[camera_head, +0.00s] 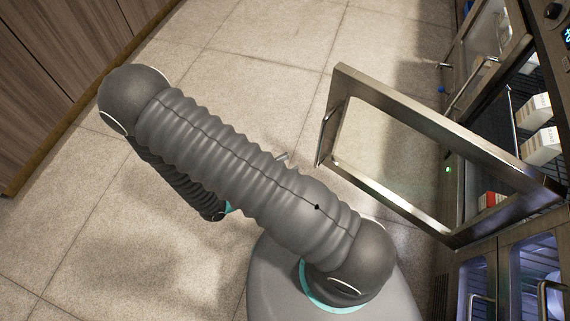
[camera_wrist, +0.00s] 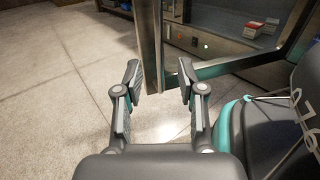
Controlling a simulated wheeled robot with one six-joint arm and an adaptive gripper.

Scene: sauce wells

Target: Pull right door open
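A glass door (camera_head: 405,103) with a steel frame stands swung wide out from the cabinet at the right of the head view. Its bar handle (camera_head: 326,136) is on the free edge at the left. In the wrist view the door's frame edge (camera_wrist: 150,35) shows upright beyond my fingers. My gripper (camera_wrist: 158,74) is open, with its two fingers apart and nothing seen held between them. In the head view my arm hides most of the gripper.
The open cabinet holds white cartons (camera_head: 541,147) and a red-topped box (camera_head: 490,199) on shelves. Lower glass doors (camera_head: 541,262) with bar handles are below. A wooden cabinet front (camera_head: 50,60) is at the far left. Tiled floor (camera_head: 270,50) between them is clear.

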